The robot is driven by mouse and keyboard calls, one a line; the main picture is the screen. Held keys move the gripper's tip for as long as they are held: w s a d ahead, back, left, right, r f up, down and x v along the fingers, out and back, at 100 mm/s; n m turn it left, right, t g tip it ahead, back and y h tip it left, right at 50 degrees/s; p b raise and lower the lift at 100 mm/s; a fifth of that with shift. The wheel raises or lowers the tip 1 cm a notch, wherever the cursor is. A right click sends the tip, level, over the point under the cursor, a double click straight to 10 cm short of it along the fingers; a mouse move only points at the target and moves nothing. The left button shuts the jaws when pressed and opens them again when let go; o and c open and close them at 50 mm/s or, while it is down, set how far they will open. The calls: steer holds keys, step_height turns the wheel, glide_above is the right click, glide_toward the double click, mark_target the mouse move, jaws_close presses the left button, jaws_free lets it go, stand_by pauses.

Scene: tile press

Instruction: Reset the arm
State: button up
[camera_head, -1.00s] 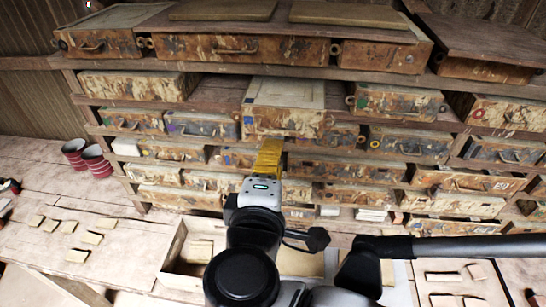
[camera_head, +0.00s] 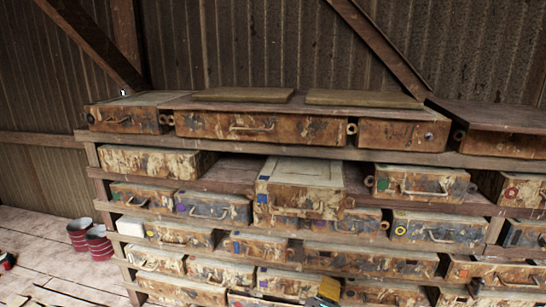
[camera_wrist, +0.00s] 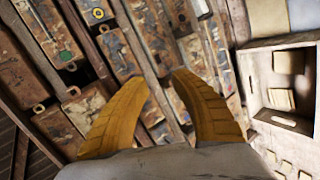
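My gripper shows in the wrist view (camera_wrist: 158,85) with two yellow curved fingers spread apart and nothing between them. In the head view only a yellow fingertip (camera_head: 329,289) shows at the bottom edge, in front of the lower drawers. The rest of my arm is out of the head view. The wrist view looks tilted at the shelf of worn drawers (camera_wrist: 85,55).
A tall wooden shelf rack (camera_head: 470,161) full of rusty, paint-worn drawers fills the head view. One box (camera_head: 298,190) juts out at its middle. Red-banded cups (camera_head: 98,242) stand at left on the planked surface. The wrist view shows an open wooden tray (camera_wrist: 253,75) at right.

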steer(key=s+d+f+m+g+y+b, duration=0.1)
steer(key=d+f+m+b, duration=0.2)
steer(key=f+b, duration=0.5)
steer(key=s+d+f+m+g+y+b, duration=0.1)
steer(key=d+f+m+g+b, duration=0.1)
steer(key=f+m+b, duration=0.3)
steer(key=s+d+f+m+g+y+b, duration=0.1)
steer(key=d+f+m+b, duration=0.3)
steer(key=f+b, duration=0.8)
step_height(320, 180, down, 8)
steer(key=shift+s+d+r+g+y, duration=0.1)
steer(key=shift+s+d+g+y, duration=0.2)
steer(key=shift+y, duration=0.2)
